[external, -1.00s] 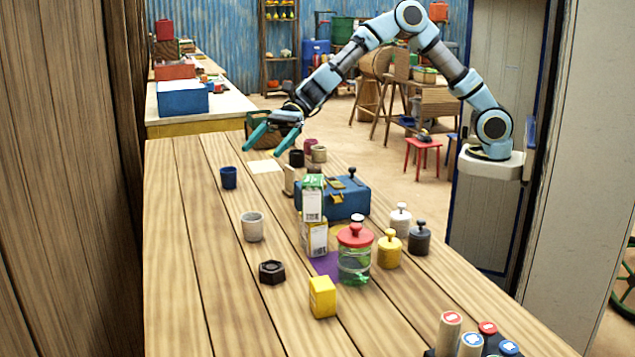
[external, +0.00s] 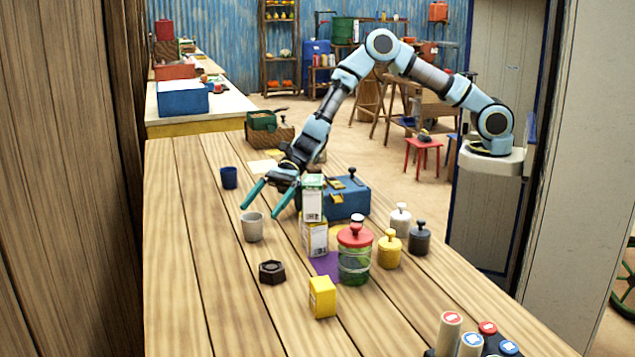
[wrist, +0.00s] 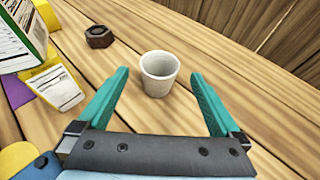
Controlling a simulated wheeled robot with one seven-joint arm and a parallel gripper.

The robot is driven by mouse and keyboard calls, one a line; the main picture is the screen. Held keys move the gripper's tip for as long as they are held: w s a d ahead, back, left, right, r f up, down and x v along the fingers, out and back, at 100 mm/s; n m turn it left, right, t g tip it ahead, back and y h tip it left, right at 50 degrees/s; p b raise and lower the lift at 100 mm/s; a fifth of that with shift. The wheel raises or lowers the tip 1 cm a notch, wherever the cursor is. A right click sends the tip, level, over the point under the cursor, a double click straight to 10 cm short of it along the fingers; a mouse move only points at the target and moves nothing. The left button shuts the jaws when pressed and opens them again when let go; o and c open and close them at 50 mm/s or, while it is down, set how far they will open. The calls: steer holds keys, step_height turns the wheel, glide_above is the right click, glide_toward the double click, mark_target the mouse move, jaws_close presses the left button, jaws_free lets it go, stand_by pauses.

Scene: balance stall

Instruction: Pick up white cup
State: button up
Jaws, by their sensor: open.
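The white cup (external: 253,227) stands upright on the wooden table, left of the stacked cartons. In the wrist view the white cup (wrist: 159,74) is seen from above, empty, just beyond and between the fingertips. My gripper (external: 262,201) is open, its two teal fingers pointing down toward the cup from behind it. In the wrist view my gripper (wrist: 161,74) has a finger on either side of the cup's line, with clear gaps. Nothing is held.
Stacked cartons (external: 313,200) and a blue box (external: 345,198) stand close to the right of my gripper. A dark blue cup (external: 229,178) stands behind left. A dark hexagonal piece (external: 272,272) lies in front of the white cup. The table's left side is clear.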

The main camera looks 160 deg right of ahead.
mark_target(247, 226)
steer(key=shift+p+x, duration=0.65)
steer(key=shift+x, duration=1.9)
steer(key=shift+c, duration=0.2)
steer(key=c, duration=1.4)
steer(key=shift+r, duration=0.15)
